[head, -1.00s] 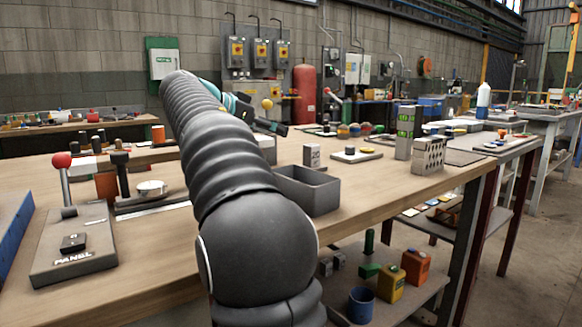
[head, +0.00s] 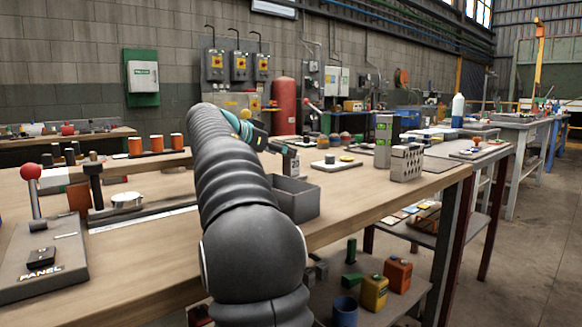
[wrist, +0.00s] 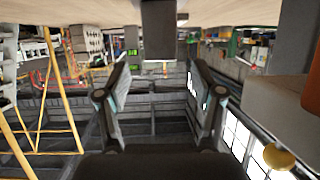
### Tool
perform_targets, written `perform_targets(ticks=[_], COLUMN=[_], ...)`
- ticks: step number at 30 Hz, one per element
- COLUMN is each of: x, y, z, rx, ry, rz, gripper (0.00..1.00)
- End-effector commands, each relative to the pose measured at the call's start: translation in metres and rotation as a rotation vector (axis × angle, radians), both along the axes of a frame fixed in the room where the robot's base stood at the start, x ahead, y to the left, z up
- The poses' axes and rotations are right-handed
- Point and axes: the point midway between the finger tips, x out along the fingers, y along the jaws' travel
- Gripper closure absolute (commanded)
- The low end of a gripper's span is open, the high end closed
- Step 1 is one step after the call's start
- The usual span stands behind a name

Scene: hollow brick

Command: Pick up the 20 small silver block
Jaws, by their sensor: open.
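The small silver block (head: 291,164) stands upright on the wooden table, just behind the open grey bin. Its upper part is partly hidden by my gripper (head: 283,148) in the head view. The upside-down wrist view shows a grey block (wrist: 158,32), apparently the same one, at the top middle. There it is centred between the two spread fingers of my gripper (wrist: 161,72) and seems to lie just beyond their tips. The gripper is open and holds nothing. No contact with the block is visible.
The grey bin (head: 310,202) sits close in front of the block at the table edge. A white plate (head: 336,166) with small parts and a hollow brick (head: 406,163) stand to the right. A panel with a red-knobbed lever (head: 40,250) is at the left.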

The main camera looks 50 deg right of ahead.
Motion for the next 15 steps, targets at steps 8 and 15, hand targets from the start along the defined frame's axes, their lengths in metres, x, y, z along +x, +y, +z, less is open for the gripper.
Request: perform_targets(ticks=[8,15], x=[-0.001,-0.001], y=[-0.029,-0.029], z=[-0.015,-0.015], rx=[0.000,0.000], ry=[0.000,0.000], rz=[-0.001,0.000], gripper=[0.33,0.46])
